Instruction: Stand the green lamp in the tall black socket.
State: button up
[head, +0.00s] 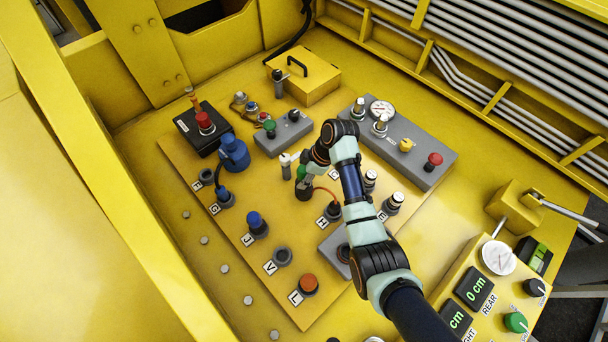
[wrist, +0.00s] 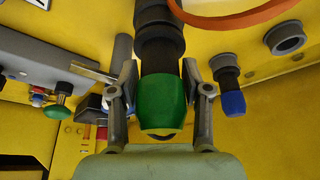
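The green lamp (head: 301,172) is near the middle of the yellow panel in the head view, partly covered by my gripper (head: 306,168). In the wrist view the green lamp (wrist: 163,102) has its green cap towards the camera, and its dark shaft runs into a ribbed dark socket (wrist: 158,15). The lamp looks in line with the socket; I cannot tell how deep it sits. My gripper's fingers (wrist: 160,85) are on both sides of the lamp, close against it, and look shut on it. In the head view the dark socket (head: 304,191) is below the green cap.
An orange cable (head: 326,190) curves close to the right of the lamp. A blue lamp (head: 257,224), an empty ring socket (head: 282,257) and a red-orange button (head: 308,284) are nearer the front. A grey box with a green button (head: 269,126) is behind.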

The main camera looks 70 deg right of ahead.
jog(key=o, duration=0.3)
jog(key=v, duration=0.7)
jog(key=shift+r, duration=0.25)
dwell(0.7)
